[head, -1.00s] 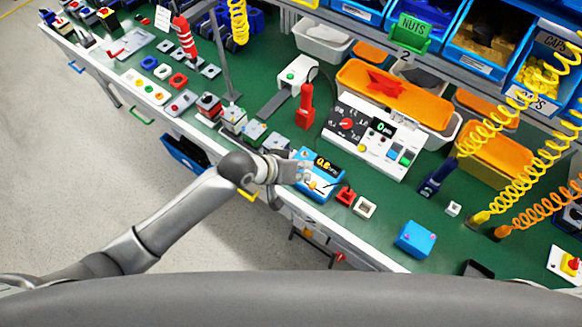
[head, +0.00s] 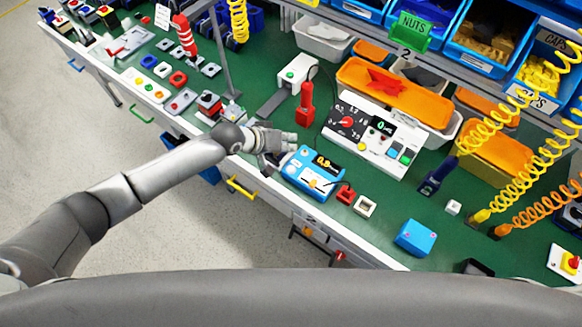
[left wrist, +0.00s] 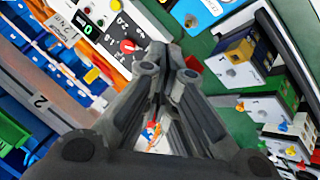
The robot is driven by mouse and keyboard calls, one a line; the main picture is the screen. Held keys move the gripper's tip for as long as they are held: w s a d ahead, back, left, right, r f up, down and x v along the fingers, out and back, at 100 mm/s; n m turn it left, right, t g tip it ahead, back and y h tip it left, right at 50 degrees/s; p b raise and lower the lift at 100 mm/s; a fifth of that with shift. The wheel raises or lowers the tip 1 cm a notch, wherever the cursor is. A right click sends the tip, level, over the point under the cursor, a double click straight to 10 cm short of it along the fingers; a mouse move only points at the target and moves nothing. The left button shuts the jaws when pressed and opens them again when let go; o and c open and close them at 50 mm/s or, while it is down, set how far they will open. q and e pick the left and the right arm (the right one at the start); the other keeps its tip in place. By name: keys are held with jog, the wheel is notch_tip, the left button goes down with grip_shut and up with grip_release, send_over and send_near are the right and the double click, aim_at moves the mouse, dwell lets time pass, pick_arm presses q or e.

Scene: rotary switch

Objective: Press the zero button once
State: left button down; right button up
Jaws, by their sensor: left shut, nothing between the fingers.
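I cannot read which button is the zero button. My left gripper (head: 290,142) is shut and empty, just behind the blue box's left end and left of the panel. In the left wrist view the shut fingers (left wrist: 170,65) are near the red knob (left wrist: 128,46) in the picture; contact cannot be judged.
A red-handled tool (head: 305,105) stands behind the gripper. Small blocks (head: 232,112) line the bench to the left. A red block (head: 345,194), a white square (head: 365,206) and a blue box (head: 414,238) lie to the right. Coiled hoses (head: 495,140) hang at the right.

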pick_arm(q)
jog(key=b, duration=0.6)
send_over(289, 166)
notch_tip(289, 166, down, 7)
jog(key=shift+f, duration=0.2)
jog(key=shift+f+b, duration=0.65)
jog(key=shift+f, duration=0.1)
dwell(0.3)
jog(key=shift+f, duration=0.3)
jog(key=shift+f+b, duration=0.45)
jog(key=shift+b, duration=0.15)
dwell(0.4)
dwell(0.4)
jog(key=shift+r+p, duration=0.85)
jog(key=shift+r, duration=0.05)
